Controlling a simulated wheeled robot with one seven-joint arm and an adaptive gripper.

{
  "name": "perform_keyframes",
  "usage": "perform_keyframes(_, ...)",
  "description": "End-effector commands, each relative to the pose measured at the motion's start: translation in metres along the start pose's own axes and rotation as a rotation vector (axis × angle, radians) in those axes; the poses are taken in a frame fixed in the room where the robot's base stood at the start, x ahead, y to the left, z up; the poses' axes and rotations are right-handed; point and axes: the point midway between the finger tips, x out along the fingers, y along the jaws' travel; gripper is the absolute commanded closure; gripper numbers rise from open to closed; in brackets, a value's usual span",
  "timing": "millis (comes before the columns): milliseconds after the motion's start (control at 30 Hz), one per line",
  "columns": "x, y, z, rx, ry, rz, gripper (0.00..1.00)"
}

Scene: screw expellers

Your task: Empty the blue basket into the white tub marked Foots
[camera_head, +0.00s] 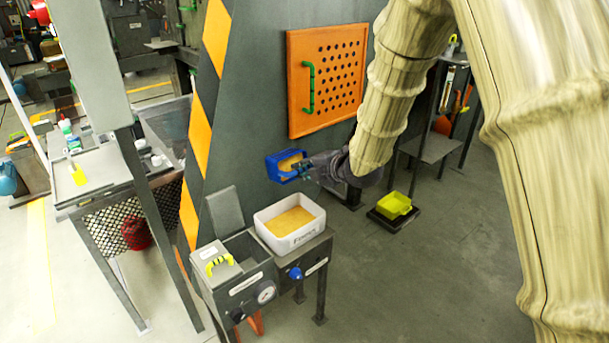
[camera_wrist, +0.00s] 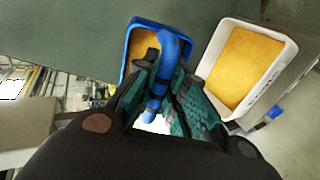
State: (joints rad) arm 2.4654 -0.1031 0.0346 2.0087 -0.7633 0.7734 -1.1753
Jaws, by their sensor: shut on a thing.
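The blue basket (camera_head: 272,168) holds yellow-orange material and hangs in the air in front of the dark machine panel. My gripper (camera_head: 304,168) is shut on the basket's blue handle. In the wrist view the gripper's green-padded fingers (camera_wrist: 170,95) close around the curved handle (camera_wrist: 168,58), and the basket (camera_wrist: 128,62) with its material lies beyond. The white tub (camera_head: 318,226) stands on a small table, below and slightly right of the basket, with lettering on its front too small to read surely. It holds a layer of yellow-orange material. The tub (camera_wrist: 291,52) shows at the right of the wrist view.
A grey box with a yellow handle (camera_head: 217,262) and a dial stands left of the tub. An orange perforated panel (camera_head: 327,80) with a green handle is behind. A yellow bin (camera_head: 394,204) sits on a dark floor base to the right. Open floor lies at front right.

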Motion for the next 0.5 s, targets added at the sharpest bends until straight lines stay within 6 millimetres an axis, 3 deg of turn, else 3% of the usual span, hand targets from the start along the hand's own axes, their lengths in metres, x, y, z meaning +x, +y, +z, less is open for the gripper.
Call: perform_keyframes(500,0.006,-0.0137,0.0001,0.0,0.0,0.118,1.0)
